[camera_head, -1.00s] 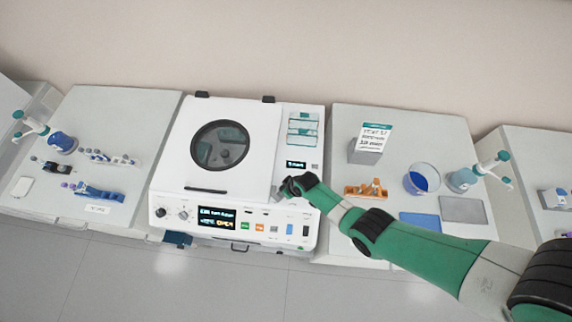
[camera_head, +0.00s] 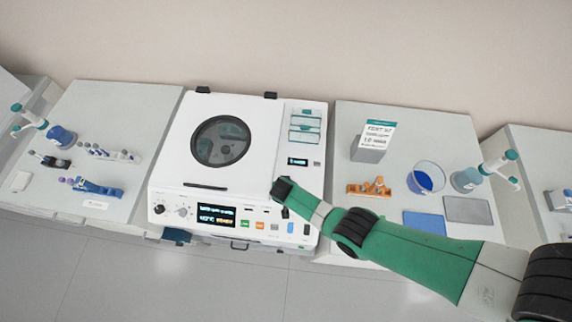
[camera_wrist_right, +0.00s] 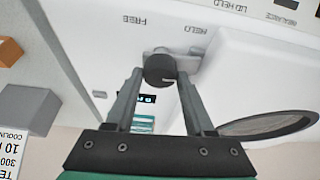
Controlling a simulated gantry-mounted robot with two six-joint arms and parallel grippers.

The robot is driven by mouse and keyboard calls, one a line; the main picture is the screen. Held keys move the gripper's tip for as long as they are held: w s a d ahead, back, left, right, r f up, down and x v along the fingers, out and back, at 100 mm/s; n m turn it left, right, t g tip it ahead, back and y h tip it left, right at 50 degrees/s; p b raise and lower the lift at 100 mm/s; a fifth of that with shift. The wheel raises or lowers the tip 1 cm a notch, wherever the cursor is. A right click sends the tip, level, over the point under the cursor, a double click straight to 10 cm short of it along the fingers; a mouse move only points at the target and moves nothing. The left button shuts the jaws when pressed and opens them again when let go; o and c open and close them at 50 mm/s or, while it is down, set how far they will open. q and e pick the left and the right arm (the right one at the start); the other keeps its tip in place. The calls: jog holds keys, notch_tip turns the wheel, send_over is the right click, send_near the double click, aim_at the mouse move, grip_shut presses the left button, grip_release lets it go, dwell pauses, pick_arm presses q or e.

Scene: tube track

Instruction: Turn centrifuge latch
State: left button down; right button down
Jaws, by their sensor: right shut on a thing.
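The white centrifuge (camera_head: 228,217) stands in the middle of the head view, its lid (camera_head: 262,120) down and its round window dark. In the right wrist view the latch (camera_wrist_right: 160,68) shows as a dark round knob on a pale grey base, beside the upside-down printed words FREE and HELD, close to HELD. My right gripper (camera_wrist_right: 160,78) is shut on the latch knob, one finger on each side. In the head view my right gripper (camera_head: 280,188) covers the latch at the lid's front right corner. My left gripper is in no view.
An orange rack (camera_head: 368,190), a blue-filled beaker (camera_head: 425,178) and a grey box with a card (camera_head: 370,150) stand on the right bench. The left bench holds a blue rack (camera_head: 98,188) and small tubes. The centrifuge's front panel has buttons and a lit display (camera_head: 216,216).

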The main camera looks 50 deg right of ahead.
jog(key=shift+m, duration=0.4)
jog(key=shift+c, duration=1.3)
grip_release()
